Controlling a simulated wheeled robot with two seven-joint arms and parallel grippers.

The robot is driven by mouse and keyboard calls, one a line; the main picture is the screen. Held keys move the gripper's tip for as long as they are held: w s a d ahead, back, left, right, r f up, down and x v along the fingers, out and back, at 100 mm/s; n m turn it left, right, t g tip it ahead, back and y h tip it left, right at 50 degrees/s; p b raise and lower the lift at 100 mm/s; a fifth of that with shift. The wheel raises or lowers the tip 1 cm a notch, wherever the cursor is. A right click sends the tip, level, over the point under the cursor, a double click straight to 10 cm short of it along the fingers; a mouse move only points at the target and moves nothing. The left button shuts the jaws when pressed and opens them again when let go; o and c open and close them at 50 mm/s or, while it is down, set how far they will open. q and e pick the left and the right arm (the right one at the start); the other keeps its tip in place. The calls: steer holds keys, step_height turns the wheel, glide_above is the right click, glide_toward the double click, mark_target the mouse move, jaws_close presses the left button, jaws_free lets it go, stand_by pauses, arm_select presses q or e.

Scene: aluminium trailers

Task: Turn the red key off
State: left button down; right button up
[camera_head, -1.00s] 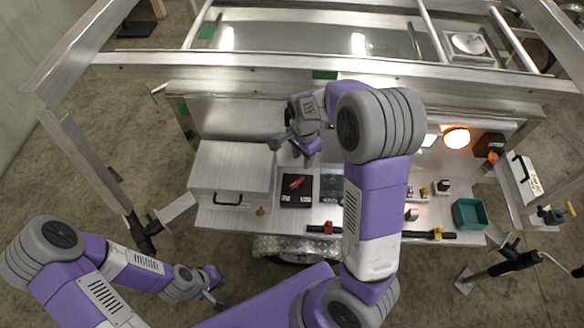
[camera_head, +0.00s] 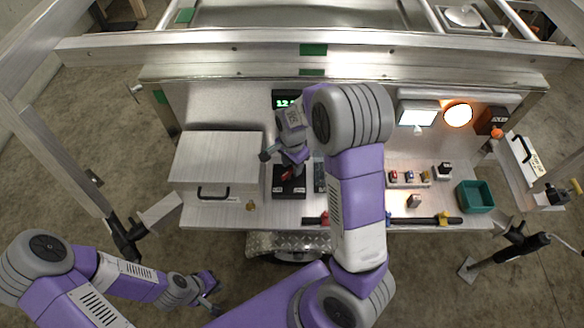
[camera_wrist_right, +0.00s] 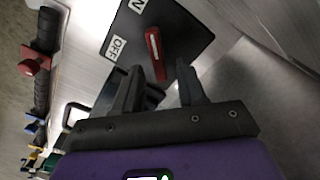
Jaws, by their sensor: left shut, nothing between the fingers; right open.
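The red key (camera_wrist_right: 153,48) stands on a black switch plate (camera_wrist_right: 185,35) with white "OFF" (camera_wrist_right: 117,47) and partly cut-off "N" labels. In the head view, the black switch box (camera_head: 289,190) sits on the metal bench right of the silver case, and the red key (camera_head: 288,174) is partly covered by my right gripper (camera_head: 280,160). My right gripper is open. In the wrist view its fingertips (camera_wrist_right: 158,72) lie either side of the key's near end; I cannot tell whether they touch it. My left gripper (camera_head: 212,298) is shut and empty, low at the left, away from the bench.
A silver case (camera_head: 218,160) stands left of the switch box. A green digit display (camera_head: 286,102) is behind. A green bin (camera_head: 474,196) and lit orange lamp (camera_head: 458,114) are at the right.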

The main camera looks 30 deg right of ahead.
steer(key=shift+f, duration=0.4)
jaws_close()
